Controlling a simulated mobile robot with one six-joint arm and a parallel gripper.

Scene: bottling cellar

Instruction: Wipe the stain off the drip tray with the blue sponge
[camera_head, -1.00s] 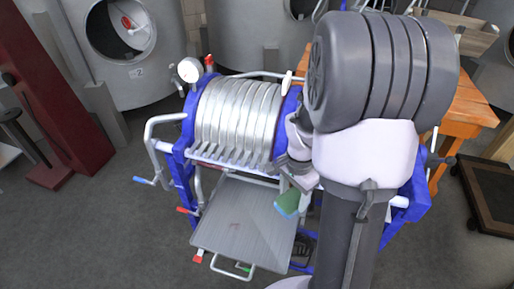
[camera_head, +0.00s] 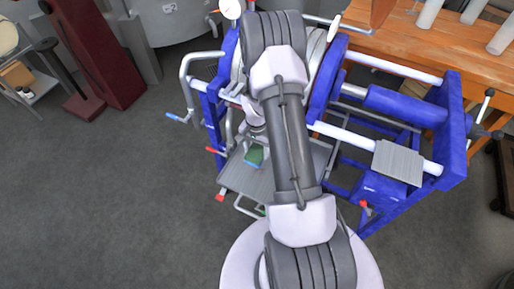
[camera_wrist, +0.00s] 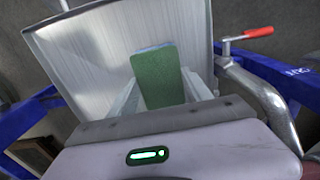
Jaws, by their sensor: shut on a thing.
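The sponge (camera_head: 254,155) shows a green side and a blue side. My gripper (camera_wrist: 160,88) is shut on it, with a pale finger on each side; in the wrist view the sponge (camera_wrist: 158,75) shows mostly its green face, with a thin blue edge at the far end. The drip tray (camera_head: 238,180) is a grey metal plate under the filter press, and it fills the upper middle of the wrist view (camera_wrist: 85,50). The sponge is over the tray; I cannot tell whether it touches. No stain shows now; my arm and the sponge cover part of the tray.
The blue press frame (camera_head: 455,135) stands around and right of the tray. A bent metal pipe with a red handle (camera_wrist: 258,32) is close to the right of my gripper. An orange wooden table (camera_head: 400,45) stands behind.

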